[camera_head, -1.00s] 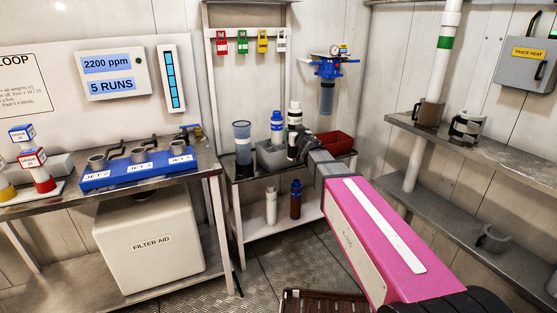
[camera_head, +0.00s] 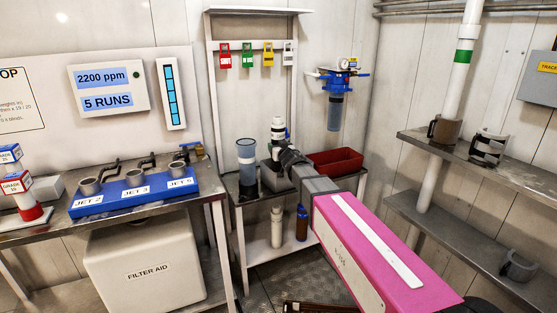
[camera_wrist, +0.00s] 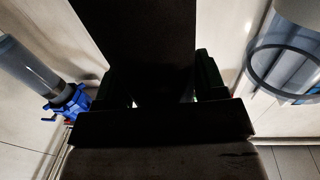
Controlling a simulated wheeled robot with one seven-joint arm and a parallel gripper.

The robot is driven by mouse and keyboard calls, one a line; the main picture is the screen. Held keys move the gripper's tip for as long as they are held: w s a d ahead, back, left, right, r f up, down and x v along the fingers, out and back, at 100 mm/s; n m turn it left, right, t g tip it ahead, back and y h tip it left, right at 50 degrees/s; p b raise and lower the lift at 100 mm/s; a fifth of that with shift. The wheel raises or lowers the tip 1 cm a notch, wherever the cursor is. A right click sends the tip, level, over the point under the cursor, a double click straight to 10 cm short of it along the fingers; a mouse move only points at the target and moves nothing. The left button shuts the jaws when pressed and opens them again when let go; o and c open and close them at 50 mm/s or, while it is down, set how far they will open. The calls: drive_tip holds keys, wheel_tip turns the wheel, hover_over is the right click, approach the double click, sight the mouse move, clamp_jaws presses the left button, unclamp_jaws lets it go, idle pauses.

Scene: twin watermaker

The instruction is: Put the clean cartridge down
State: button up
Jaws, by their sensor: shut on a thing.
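My gripper (camera_head: 284,162) is over the small back stand (camera_head: 229,197), shut on an upright white cylinder with black bands (camera_head: 278,129), which I take to be the clean cartridge. Its top stands above the jaws; its lower part is hidden behind my gripper. In the wrist view my gripper (camera_wrist: 160,108) and the held thing are almost black. A grey bin (camera_head: 270,182) sits just below my gripper, partly covered by it. I cannot tell whether the cartridge touches anything beneath.
A clear cylinder (camera_head: 246,158) stands close left of my gripper; a red bin (camera_head: 337,160) is to the right. A blue-headed filter housing (camera_head: 337,82) hangs on the wall behind. Bottles (camera_head: 277,228) stand on the lower shelf. The stand's top is crowded.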

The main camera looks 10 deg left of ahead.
drive_tip(key=shift+f, duration=3.15)
drive_tip(key=o, duration=1.1)
drive_tip(key=shift+o, duration=0.2)
drive_tip(key=shift+r, duration=0.15)
